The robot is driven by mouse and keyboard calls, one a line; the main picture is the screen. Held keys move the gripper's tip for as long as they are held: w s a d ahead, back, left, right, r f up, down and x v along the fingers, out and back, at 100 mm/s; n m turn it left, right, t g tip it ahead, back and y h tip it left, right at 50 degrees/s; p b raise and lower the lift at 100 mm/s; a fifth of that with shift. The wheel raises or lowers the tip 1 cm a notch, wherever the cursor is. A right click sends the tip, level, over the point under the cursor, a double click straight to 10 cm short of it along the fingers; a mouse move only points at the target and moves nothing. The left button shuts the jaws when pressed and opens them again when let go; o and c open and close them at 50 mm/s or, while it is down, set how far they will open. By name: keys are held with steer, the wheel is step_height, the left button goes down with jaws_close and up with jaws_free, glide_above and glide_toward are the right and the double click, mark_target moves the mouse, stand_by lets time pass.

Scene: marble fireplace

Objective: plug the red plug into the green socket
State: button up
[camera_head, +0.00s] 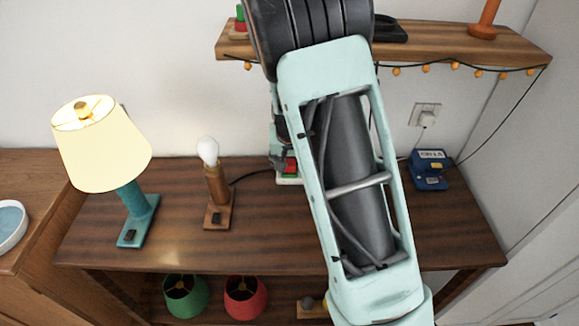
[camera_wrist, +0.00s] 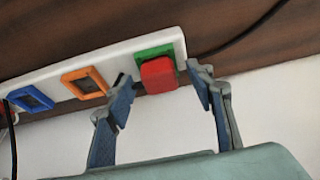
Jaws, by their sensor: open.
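The red plug (camera_wrist: 158,75) is at the green socket (camera_wrist: 154,52) on the right end of a white power strip (camera_wrist: 60,72) in the wrist view. It covers the lower part of the green frame and looks set against it; how deep it sits I cannot tell. My gripper (camera_wrist: 159,77) is open, one finger on each side of the plug, with gaps visible on both sides. In the head view the red plug (camera_head: 290,164) shows small on the strip (camera_head: 289,180), mostly behind my arm, which hides much of the area.
The strip also has an orange socket (camera_wrist: 85,82) and a blue socket (camera_wrist: 30,98). A lit lamp (camera_head: 100,145) and a bare-bulb lamp (camera_head: 215,185) stand left on the wooden table (camera_head: 180,245). A blue box (camera_head: 429,170) stands right. A shelf (camera_head: 515,50) hangs above.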

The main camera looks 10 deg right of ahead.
steer(key=c, duration=1.3)
steer(key=shift+r, duration=0.1)
steer(key=shift+r, duration=0.55)
steer(key=s+d+r, duration=0.1)
steer(key=s+r, duration=0.3)
steer(key=s+d+r+p, duration=0.1)
steer(key=s+r, duration=0.2)
steer(key=s, duration=0.2)
steer(key=s+r+p, duration=0.1)
steer(key=s+r, duration=0.3)
steer(key=shift+s+d+r, duration=0.35)
steer(key=shift+s+d, duration=0.05)
